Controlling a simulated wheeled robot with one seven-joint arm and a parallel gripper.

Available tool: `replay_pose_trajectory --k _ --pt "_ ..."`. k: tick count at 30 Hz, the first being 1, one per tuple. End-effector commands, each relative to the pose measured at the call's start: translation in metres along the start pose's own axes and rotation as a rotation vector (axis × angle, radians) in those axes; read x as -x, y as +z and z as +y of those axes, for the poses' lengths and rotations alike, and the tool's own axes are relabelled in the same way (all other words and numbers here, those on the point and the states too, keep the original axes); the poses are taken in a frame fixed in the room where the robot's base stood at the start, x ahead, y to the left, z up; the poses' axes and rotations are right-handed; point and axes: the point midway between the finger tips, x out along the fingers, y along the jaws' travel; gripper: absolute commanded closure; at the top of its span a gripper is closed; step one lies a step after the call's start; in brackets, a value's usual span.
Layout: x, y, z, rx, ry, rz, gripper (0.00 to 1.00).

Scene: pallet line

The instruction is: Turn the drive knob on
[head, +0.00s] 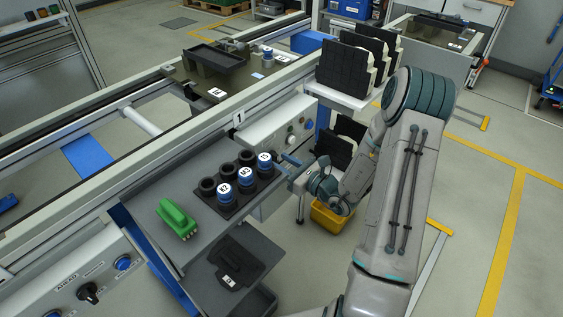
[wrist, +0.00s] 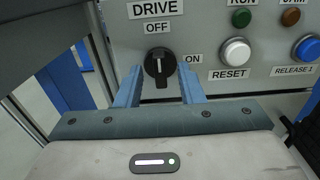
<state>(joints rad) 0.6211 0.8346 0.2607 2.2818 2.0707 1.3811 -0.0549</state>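The drive knob (wrist: 160,67) is a round black knob with a pale line on a grey panel in the wrist view. DRIVE and OFF are printed above it and ON to its right. Its line stands about upright, towards OFF. My gripper (wrist: 161,88) is open, its two blue fingers pointing at the panel, one to the left and one to the right of the knob's lower part. I cannot tell whether they touch it. In the head view my gripper (head: 287,161) is in front of the control box (head: 262,125) beside the conveyor.
A white RESET button (wrist: 235,52) and a blue RELEASE button (wrist: 308,48) are right of the knob. A grey shelf (head: 165,165) with a black holder of blue-and-white cans (head: 246,174) and a green object (head: 177,219) lies left of my gripper. A yellow bin (head: 328,219) is below.

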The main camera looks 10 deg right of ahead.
Motion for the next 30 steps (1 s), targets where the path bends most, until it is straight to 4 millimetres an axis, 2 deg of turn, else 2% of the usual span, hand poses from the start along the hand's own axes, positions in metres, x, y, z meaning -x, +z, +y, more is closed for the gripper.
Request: replay_pose_trajectory --k 4,11,12,15,16,30 --pt "-0.0077 0.0001 0.0001 0.000 0.000 0.000 0.65" --pt "-0.0084 0.0001 0.0001 0.000 0.000 0.000 0.65" --pt "-0.0083 0.0001 0.0002 0.000 0.000 0.000 0.68" --pt "-0.0082 0.0001 0.0002 0.000 0.000 0.000 0.96" --pt "-0.0082 0.0001 0.0003 0.000 0.000 0.000 1.00" --pt "-0.0081 0.0020 0.0002 -0.074 0.001 -0.001 1.00"
